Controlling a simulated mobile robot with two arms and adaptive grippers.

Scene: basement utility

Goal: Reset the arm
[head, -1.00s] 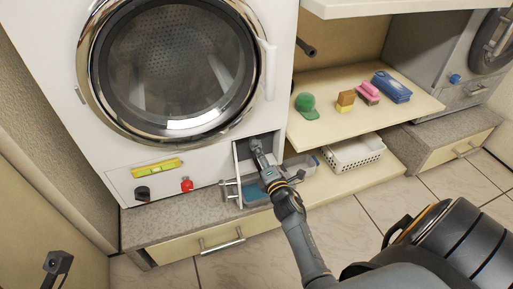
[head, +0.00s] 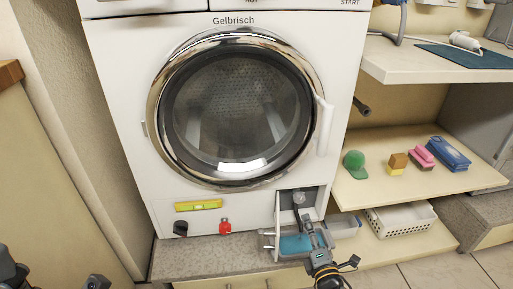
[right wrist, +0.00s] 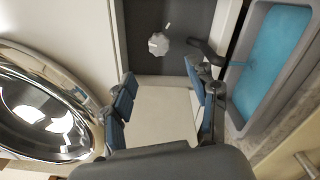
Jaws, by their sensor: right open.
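My right gripper (head: 308,226) is in front of the open compartment (head: 284,203) at the lower right of the white washing machine (head: 130,95). In the right wrist view its two fingers (right wrist: 160,74) are apart with nothing between them. A pale round knob (right wrist: 158,44) sits inside the dark recess beyond the fingertips. A dark bent piece (right wrist: 205,50) is by the right finger, and I cannot tell whether they touch. Dark parts of my left arm show at the bottom left of the head view; its jaws cannot be made out.
A grey tray with blue liquid (right wrist: 268,58) is close to the right finger. A white basket (head: 402,218) is below. A spirit level (head: 198,205) is on the machine's front.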

